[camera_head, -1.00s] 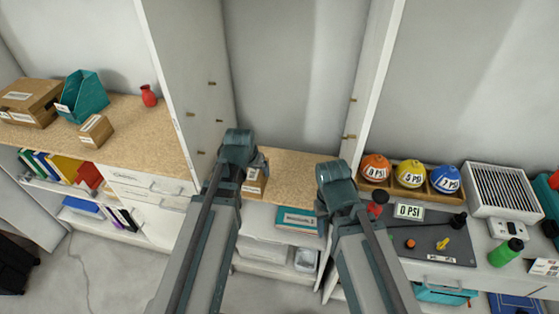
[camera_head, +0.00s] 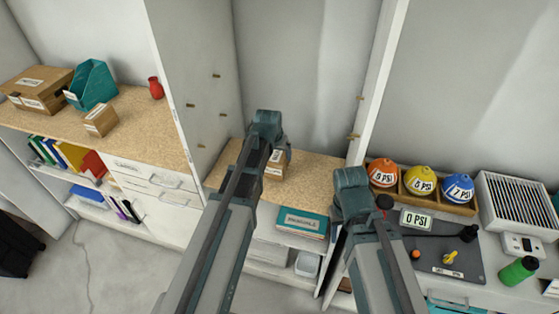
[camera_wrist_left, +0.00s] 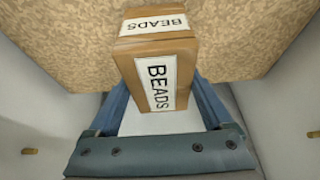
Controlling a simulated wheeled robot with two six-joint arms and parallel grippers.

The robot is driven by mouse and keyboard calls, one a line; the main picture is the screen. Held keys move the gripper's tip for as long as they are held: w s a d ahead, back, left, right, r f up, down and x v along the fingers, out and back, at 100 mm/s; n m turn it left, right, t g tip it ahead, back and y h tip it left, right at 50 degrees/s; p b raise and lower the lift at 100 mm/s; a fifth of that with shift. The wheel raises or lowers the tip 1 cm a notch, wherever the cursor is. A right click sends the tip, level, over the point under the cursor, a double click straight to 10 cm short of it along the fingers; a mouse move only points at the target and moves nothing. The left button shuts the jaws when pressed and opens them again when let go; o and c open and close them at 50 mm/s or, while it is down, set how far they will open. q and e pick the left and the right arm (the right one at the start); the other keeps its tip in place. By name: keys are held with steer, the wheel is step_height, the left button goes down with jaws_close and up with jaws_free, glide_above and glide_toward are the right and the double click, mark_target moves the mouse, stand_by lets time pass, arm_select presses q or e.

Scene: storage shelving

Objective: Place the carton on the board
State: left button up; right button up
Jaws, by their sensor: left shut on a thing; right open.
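The carton (camera_head: 277,164) is a small brown box with white labels, partly hidden behind my left gripper in the head view. In the left wrist view the carton (camera_wrist_left: 157,75) reads "BEADS" and sits between the fingers of my left gripper (camera_wrist_left: 160,100), which is shut on it. The tan speckled board (camera_head: 315,185) is the shelf in the middle bay. The carton is over or on this board; I cannot tell whether it touches. My left gripper (camera_head: 272,150) is inside the bay. My right gripper (camera_head: 352,190) is open and empty in front of the bay's right wall.
White upright panels (camera_head: 180,90) bound the bay on both sides, with small pegs. A teal box (camera_head: 302,222) lies on the shelf below. At left, a counter holds another small carton (camera_head: 101,120) and a red vase (camera_head: 156,88). Coloured domes (camera_head: 421,180) stand right.

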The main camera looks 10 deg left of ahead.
arm_select(q)
steer(key=shift+a+f, duration=0.1)
steer(key=shift+f, duration=0.5)
steer(key=shift+r, duration=0.1)
arm_select(e)
steer(key=shift+f, duration=0.5)
steer(key=shift+f, duration=0.1)
arm_select(q)
steer(key=o, duration=1.2)
